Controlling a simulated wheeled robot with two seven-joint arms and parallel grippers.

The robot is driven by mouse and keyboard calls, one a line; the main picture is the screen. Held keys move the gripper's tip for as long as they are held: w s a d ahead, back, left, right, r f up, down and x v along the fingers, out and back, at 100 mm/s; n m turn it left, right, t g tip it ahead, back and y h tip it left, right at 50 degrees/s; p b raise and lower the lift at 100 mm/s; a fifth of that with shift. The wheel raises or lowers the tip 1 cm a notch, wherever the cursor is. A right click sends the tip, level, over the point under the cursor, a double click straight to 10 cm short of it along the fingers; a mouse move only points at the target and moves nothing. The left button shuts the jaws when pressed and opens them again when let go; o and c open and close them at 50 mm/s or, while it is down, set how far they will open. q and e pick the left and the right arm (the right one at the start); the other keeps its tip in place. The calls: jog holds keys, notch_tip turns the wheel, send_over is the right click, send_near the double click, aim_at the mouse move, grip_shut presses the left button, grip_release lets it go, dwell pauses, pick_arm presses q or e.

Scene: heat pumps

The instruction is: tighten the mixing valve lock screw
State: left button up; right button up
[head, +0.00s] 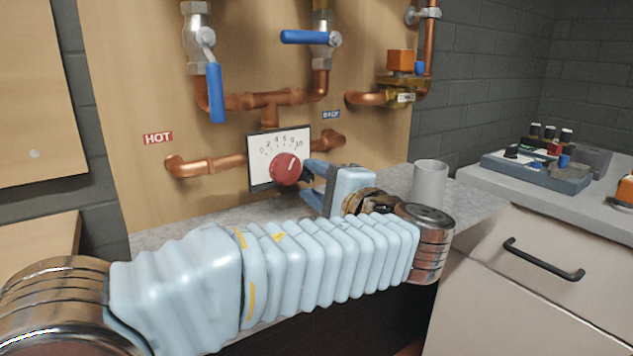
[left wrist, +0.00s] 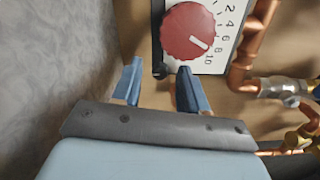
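The mixing valve has a white dial plate (head: 262,160) with a red knob (head: 286,169), mounted on the copper pipes. In the left wrist view the red knob (left wrist: 189,32) shows at the top. A small dark piece at the plate's corner, seemingly the lock screw (left wrist: 159,71), shows between the finger ends. The fingers also show in the left wrist view (left wrist: 158,82). My right gripper is not seen.
Blue-handled valves (head: 215,92) and copper pipes (head: 240,101) are on the wooden board. A grey cup (head: 430,180) stands on the counter near my left wrist. A drawer handle (head: 543,262) sticks out below.

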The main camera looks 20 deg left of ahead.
pick_arm(q)
grip_shut()
jog(key=shift+r+m+p, duration=0.15)
jog(key=shift+m+p, duration=0.45)
jog(key=shift+p, duration=0.25)
jog(key=m+p, duration=0.3)
jog(key=p, duration=0.1)
jog(key=shift+m+p, duration=1)
jog(key=shift+p, duration=0.05)
jog(key=shift+m+p, duration=0.35)
jog(key=shift+m, duration=0.05)
jog(key=shift+f, duration=0.2)
